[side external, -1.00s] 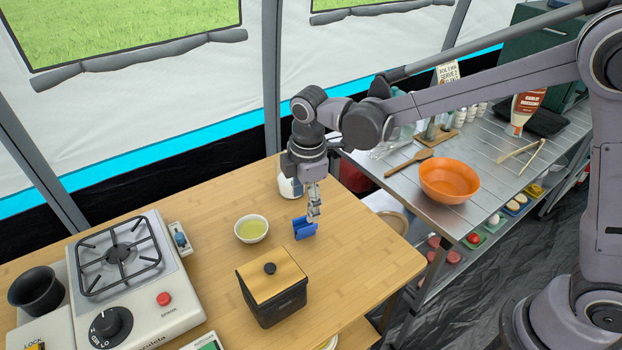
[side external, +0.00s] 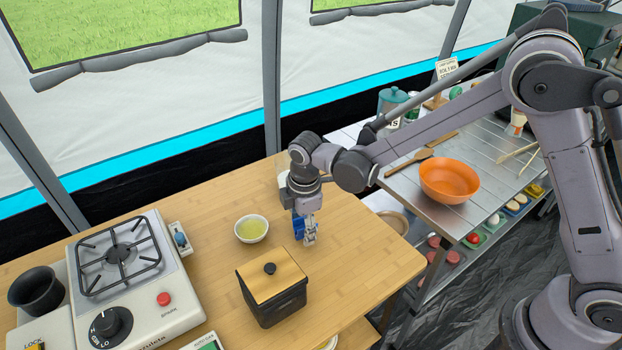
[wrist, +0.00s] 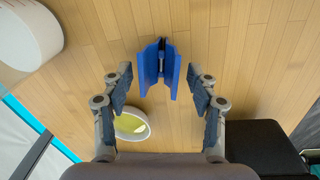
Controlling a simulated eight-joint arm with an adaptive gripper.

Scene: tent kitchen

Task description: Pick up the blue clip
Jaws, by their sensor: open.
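The blue clip (wrist: 150,72) stands on the wooden table, ahead of my gripper (wrist: 160,88) in the wrist view. My gripper is open, with one finger to the left of the clip and one to the right, and neither appears to touch it. In the side external view the clip (side external: 298,228) is partly hidden behind my gripper (side external: 309,238), which is low over the table.
A bowl of yellow-green liquid (side external: 251,229) is left of the clip. A black box with a wooden lid (side external: 272,292) stands nearer the camera. A white container (wrist: 28,35) is close by. A stove (side external: 135,285) is further left. The table's right part is clear.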

